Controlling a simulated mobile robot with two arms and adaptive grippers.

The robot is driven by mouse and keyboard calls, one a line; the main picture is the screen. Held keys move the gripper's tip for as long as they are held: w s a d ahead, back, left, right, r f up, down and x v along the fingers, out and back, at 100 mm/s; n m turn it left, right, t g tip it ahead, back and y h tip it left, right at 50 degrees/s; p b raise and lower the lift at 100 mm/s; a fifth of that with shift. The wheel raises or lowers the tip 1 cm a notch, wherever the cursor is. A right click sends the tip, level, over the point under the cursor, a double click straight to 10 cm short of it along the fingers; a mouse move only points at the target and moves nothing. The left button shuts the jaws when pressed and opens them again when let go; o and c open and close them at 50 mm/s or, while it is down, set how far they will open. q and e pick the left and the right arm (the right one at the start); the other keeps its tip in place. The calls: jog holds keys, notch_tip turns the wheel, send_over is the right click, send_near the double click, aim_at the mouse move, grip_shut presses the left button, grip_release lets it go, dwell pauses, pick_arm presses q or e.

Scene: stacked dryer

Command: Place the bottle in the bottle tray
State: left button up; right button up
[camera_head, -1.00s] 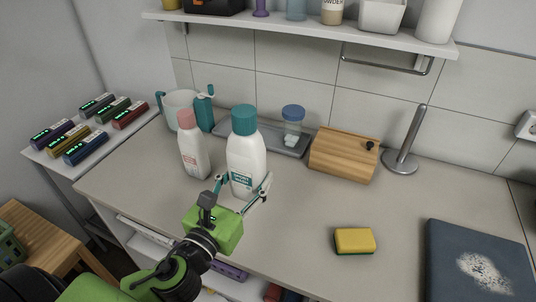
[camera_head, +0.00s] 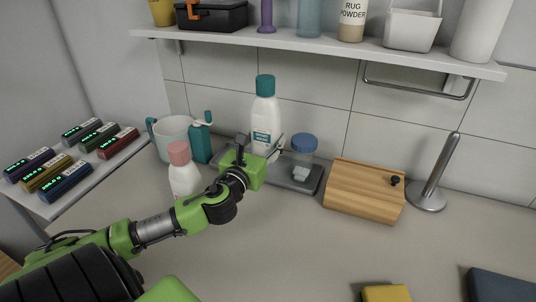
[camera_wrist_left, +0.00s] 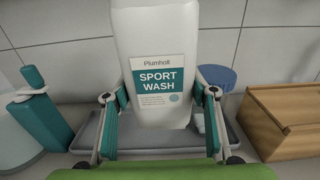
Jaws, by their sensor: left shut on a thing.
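A jar with a blue lid (camera_head: 303,158) stands on the tray's right part. My right gripper is not in view.
A white bottle with a pink cap (camera_head: 183,172) stands left of my left gripper. A teal dispenser (camera_head: 201,140) and a pitcher (camera_head: 172,138) stand behind it. A wooden box (camera_head: 364,190) is right of the tray. A shelf (camera_head: 330,46) overhangs the back.

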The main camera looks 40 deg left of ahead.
pick_arm(q)
jog(key=w+a+f, duration=0.1)
jog(key=f, duration=0.1)
jog(key=w+a+f, duration=0.2)
jog(key=w+a+f+b, duration=0.1)
jog(key=w+f, duration=0.1)
jog(key=shift+w+a+f, duration=0.1)
jog(key=shift+a+f, duration=0.15)
jog(key=shift+a, duration=0.05)
notch_tip(320, 180, down, 4)
jog(key=shift+w+a+r, duration=0.1)
jog(key=shift+r, duration=0.15)
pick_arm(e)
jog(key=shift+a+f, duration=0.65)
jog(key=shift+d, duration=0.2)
pick_arm(q)
jog(key=shift+f+b, duration=0.15)
jog(key=shift+b, duration=0.25)
jog(key=o, duration=1.3)
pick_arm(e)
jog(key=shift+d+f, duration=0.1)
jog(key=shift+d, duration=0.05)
